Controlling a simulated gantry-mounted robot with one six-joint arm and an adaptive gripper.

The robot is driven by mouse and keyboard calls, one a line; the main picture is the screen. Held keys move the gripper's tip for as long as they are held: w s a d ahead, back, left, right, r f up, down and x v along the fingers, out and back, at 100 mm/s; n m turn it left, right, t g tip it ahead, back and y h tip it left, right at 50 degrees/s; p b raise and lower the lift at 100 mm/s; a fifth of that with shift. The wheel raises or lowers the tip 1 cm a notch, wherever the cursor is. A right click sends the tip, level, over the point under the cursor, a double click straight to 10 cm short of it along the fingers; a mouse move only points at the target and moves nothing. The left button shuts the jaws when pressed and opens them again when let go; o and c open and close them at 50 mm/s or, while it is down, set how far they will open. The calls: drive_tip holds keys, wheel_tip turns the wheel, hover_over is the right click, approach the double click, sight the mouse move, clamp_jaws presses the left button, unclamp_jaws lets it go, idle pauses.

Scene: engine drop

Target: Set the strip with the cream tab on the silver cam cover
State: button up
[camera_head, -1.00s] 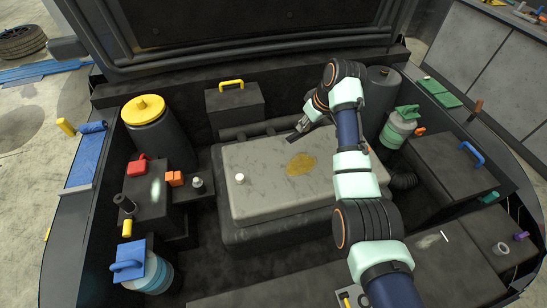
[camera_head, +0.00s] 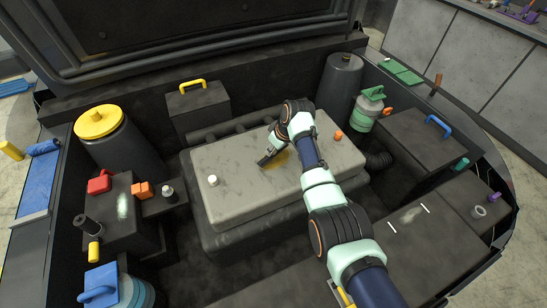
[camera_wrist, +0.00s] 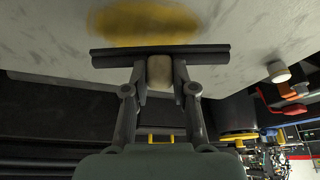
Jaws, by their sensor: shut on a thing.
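The silver cam cover (camera_head: 230,200) is a broad grey block in the middle of the bay, with a yellow patch (camera_head: 281,159) on top. My gripper (camera_head: 266,161) is over the cover beside that patch. In the wrist view my gripper (camera_wrist: 160,78) is shut on the cream tab (camera_wrist: 160,70) of a dark strip (camera_wrist: 107,57). The strip lies crosswise beyond the fingertips, in front of the yellow patch. Whether it touches the cover cannot be told. In the head view the strip is mostly hidden or too small to make out.
A white knob (camera_head: 213,181) and an orange cap (camera_head: 338,135) sit on the cover. A yellow-capped cylinder (camera_head: 104,140) and a box with a yellow handle (camera_head: 198,105) stand left and behind. A green-topped reservoir (camera_head: 370,108) stands right. The cover's left half is mostly clear.

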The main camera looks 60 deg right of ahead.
sight(275, 154)
wheel_tip(275, 154, down, 4)
drive_tip(key=shift+f+b, duration=0.1)
drive_tip(key=shift+b, duration=0.65)
drive_tip(key=shift+f, duration=0.15)
drive_tip(key=o, duration=0.8)
drive_tip(key=p+v, duration=0.5)
drive_tip(key=v, duration=0.7)
drive_tip(key=shift+r, duration=0.2)
